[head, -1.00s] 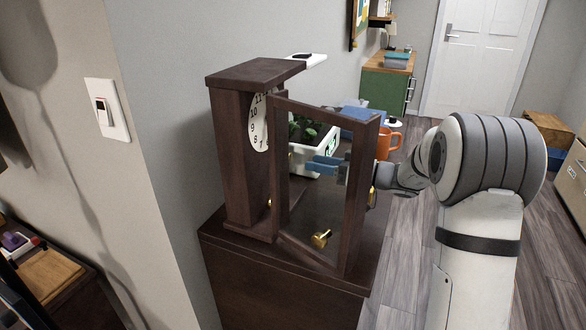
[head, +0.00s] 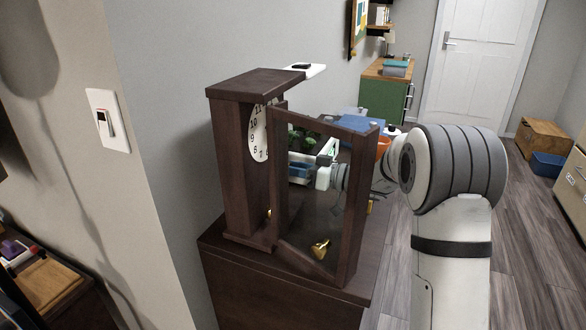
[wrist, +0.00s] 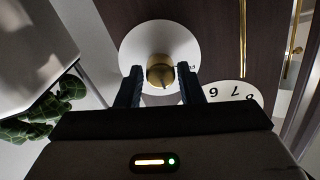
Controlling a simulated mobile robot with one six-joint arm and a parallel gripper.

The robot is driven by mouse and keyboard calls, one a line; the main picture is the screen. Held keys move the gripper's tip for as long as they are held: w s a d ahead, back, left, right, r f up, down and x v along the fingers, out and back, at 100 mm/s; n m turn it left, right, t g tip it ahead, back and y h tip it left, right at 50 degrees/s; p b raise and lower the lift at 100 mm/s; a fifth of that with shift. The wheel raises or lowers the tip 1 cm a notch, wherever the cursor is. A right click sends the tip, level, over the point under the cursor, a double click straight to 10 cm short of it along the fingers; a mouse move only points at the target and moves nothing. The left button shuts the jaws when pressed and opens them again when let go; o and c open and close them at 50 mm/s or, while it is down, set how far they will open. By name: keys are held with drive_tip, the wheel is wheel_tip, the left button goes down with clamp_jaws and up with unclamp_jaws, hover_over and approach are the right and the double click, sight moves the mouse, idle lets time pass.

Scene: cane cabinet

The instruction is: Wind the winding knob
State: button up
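The dark wooden clock (head: 235,160) stands on a dark cabinet, its framed door (head: 355,205) swung open toward me. Its white numbered face (head: 258,135) is partly hidden by the door frame. In the head view my gripper (head: 300,171) shows through the open door, in front of the clock. In the wrist view a round brass knob (wrist: 160,70) sits on a white disc (wrist: 158,38). My open gripper (wrist: 160,88) has one dark finger on each side of the knob; I cannot tell whether either touches it. Part of the numbered face (wrist: 232,92) shows beside the right finger.
A brass key-like piece (head: 320,248) shows low by the door. The door frame stands close to my arm. The wall is close on the clock's left.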

drive_tip(key=c, duration=0.6)
drive_tip(key=shift+f+m+b, duration=0.1)
drive_tip(key=shift+m+b, duration=0.2)
drive_tip(key=shift+b, duration=0.1)
drive_tip(key=shift+m+t+b, duration=0.5)
drive_tip(key=shift+m+b, duration=0.5)
drive_tip(key=shift+m, duration=10)
